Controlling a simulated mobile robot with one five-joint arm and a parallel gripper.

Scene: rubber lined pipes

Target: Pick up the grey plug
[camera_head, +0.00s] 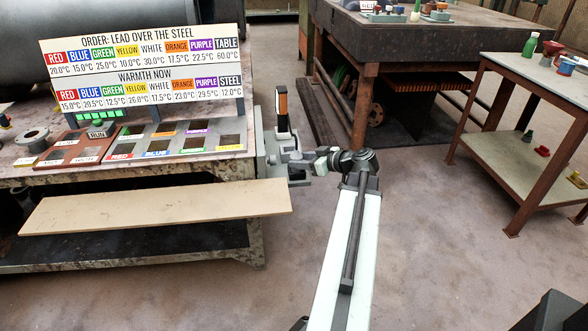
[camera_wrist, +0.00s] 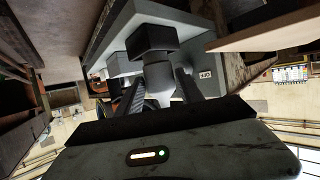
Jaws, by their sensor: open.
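My gripper (camera_wrist: 160,90) is open in the wrist view, its two dark fingers on either side of a grey rounded piece (camera_wrist: 158,76) that looks like the grey plug. A dark square block (camera_wrist: 152,40) sits at its far end, near a light grey panel (camera_wrist: 188,52). Whether the fingers touch the piece I cannot tell. In the head view my gripper (camera_head: 300,163) is beside the grey fixture (camera_head: 265,152) at the right end of the left bench. The plug cannot be told apart from the grey parts there.
An upright black and orange handle (camera_head: 281,108) stands just above my gripper. The left bench (camera_head: 238,170) carries a sign board (camera_head: 145,75) and coloured slots, with a tan board (camera_head: 150,207) in front. A dark table (camera_head: 430,35) and a side table (camera_head: 535,75) stand right. Floor between is clear.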

